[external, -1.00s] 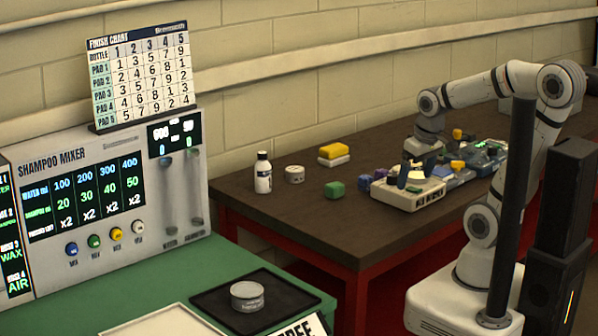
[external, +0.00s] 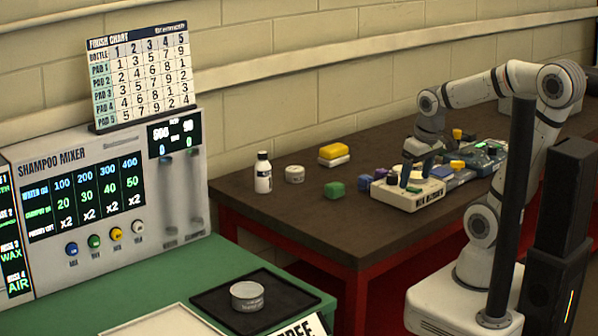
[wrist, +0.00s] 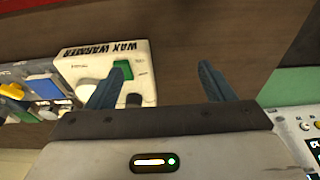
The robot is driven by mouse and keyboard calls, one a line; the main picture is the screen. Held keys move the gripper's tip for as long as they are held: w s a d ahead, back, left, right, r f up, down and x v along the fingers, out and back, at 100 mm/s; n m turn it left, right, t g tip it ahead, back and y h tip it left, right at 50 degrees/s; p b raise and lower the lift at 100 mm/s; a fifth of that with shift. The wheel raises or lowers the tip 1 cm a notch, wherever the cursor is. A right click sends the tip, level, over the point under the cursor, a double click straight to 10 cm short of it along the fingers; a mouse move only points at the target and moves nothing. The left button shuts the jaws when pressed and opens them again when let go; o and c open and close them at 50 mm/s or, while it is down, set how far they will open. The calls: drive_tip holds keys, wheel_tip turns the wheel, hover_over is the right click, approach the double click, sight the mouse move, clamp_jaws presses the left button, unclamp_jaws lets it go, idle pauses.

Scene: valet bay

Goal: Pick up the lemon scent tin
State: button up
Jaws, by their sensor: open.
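My gripper (external: 410,172) hangs over the wax warmer on the brown table, with its dark blue fingers pointing down. In the wrist view my gripper (wrist: 164,72) is open and empty, its fingers spread near the wax warmer's edge and bare tabletop. A small pale round tin (external: 294,174) stands on the brown table beside a white bottle, to the left of my gripper and well apart from it. A second grey round tin (external: 247,296) sits on a black tray on the green counter. Neither label is readable, so I cannot tell which tin is lemon. No tin shows in the wrist view.
The wax warmer (external: 408,193) also shows in the wrist view (wrist: 72,71). The table's front left part is clear.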

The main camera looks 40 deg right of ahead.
drive_tip(key=shift+w, duration=0.1)
drive_tip(key=m+t+p, duration=0.2)
drive_tip(key=p, duration=0.4)
approach(295, 169)
drive_tip(key=f, duration=0.2)
drive_tip(key=shift+h, duration=0.4)
drive_tip(key=x, duration=0.2)
drive_tip(key=p+x, duration=0.1)
drive_tip(key=x, duration=0.4)
drive_tip(key=shift+w+a+f+p, duration=0.15)
drive_tip(key=shift+w+a+p, duration=0.15)
drive_tip(key=shift+w, duration=0.1)
drive_tip(key=c, duration=1.1)
